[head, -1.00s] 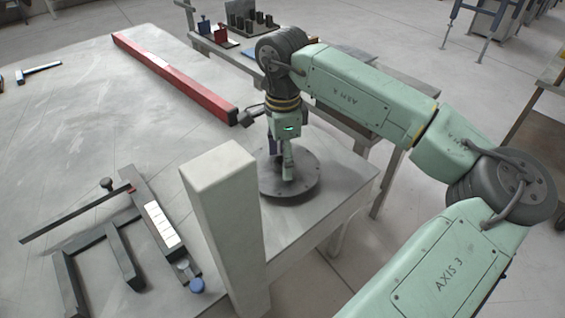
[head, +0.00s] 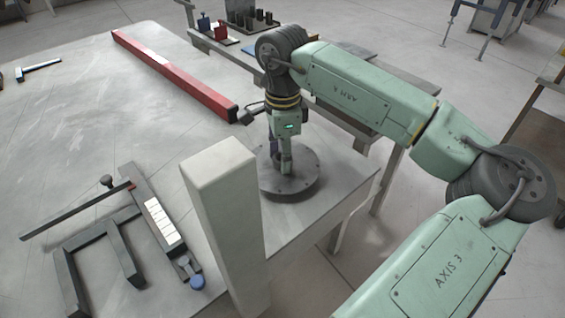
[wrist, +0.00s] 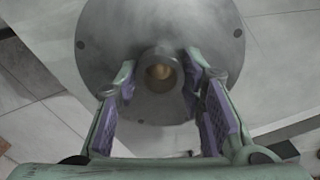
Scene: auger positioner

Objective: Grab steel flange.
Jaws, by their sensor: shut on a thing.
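The steel flange (head: 303,181) is a dark grey round disc near the right corner of the large grey table. In the wrist view the flange (wrist: 110,42) shows bolt holes around its rim and a raised hollow hub (wrist: 160,70) at its middle. My gripper (head: 286,167) points down over the flange's middle. In the wrist view my gripper (wrist: 160,78) has its two purple-padded fingers on either side of the hub, shut on it. The contact faces of the fingers are partly hidden. Whether the disc touches the table is hard to tell.
A pale upright post (head: 225,215) stands close to the left of the flange. A long red bar (head: 172,76) lies behind it. The table's middle is clear.

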